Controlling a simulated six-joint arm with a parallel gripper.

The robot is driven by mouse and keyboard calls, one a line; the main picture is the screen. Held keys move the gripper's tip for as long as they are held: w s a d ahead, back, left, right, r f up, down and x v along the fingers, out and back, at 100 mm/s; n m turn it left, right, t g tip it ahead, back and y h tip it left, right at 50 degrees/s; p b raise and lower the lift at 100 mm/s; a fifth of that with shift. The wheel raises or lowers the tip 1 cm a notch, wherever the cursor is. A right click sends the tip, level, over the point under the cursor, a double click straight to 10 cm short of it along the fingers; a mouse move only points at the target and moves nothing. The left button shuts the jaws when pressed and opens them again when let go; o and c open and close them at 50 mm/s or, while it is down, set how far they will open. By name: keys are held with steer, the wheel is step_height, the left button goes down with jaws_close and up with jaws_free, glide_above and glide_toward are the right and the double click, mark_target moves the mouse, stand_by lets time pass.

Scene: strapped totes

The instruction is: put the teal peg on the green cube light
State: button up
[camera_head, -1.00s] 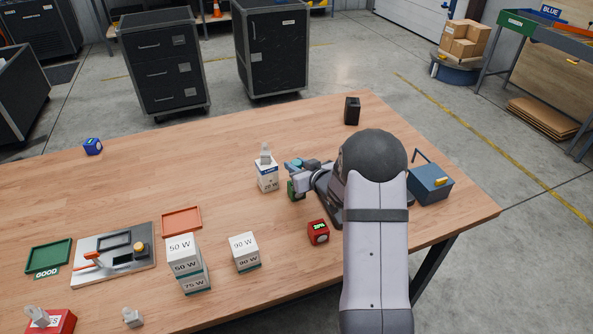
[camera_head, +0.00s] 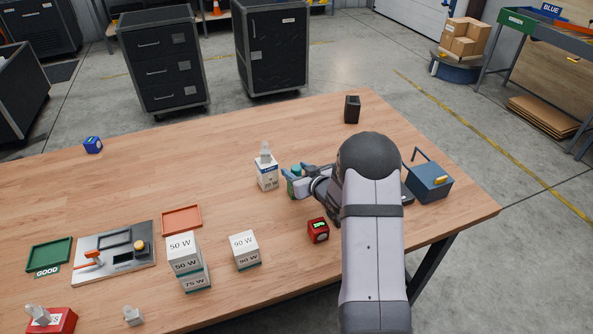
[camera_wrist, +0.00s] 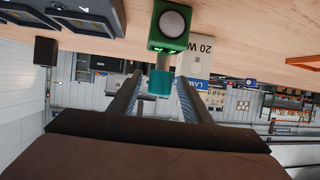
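The green cube light (camera_wrist: 170,26) stands on the table, its round pale lens facing my wrist camera. The teal peg (camera_wrist: 160,80) appears upright on top of it in the wrist view, which looks upside down. My gripper (camera_wrist: 158,78) is open, with one finger on each side of the peg and visible gaps between. In the head view, the peg's top (camera_head: 297,169) shows by my gripper (camera_head: 288,181). The cube there is mostly hidden behind the fingers.
A white-and-blue lamp carton (camera_head: 267,178) with a grey piece on top stands close left of my gripper. A red cube light (camera_head: 318,231) is in front, and a blue toolbox (camera_head: 429,184) is to the right. The table behind is largely clear.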

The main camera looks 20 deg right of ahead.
steer(key=shift+r, duration=0.1)
steer(key=shift+r+p, duration=0.2)
steer(key=shift+p, duration=0.1)
steer(key=shift+s+d, duration=0.1)
steer(key=shift+s, duration=0.15)
steer(key=b+v, duration=0.2)
steer(key=v, duration=0.9)
steer(key=shift+s+b, duration=0.2)
steer(key=shift+b, duration=0.1)
steer(key=s+f+g+h, duration=0.1)
steer(key=s, duration=0.1)
steer(key=s+a+f+g+h, duration=0.1)
steer(key=g, duration=0.1)
steer(key=s+a+f+m+g, duration=0.1)
steer(key=s, duration=0.1)
steer(key=shift+s+a+g+h, duration=0.1)
steer(key=shift+s+g+h, duration=0.25)
steer(key=shift+g+h, duration=0.05)
steer(key=s+a+f+g, duration=0.1)
steer(key=s+a+g, duration=0.3)
steer(key=s, duration=0.7)
steer(key=s+a+f+g+y, duration=0.1)
steer(key=s+a+g, duration=0.3)
steer(key=s+a, duration=0.3)
steer(key=s, duration=0.3)
steer(key=shift+s+a+g, duration=0.3)
steer(key=shift+s, duration=0.1)
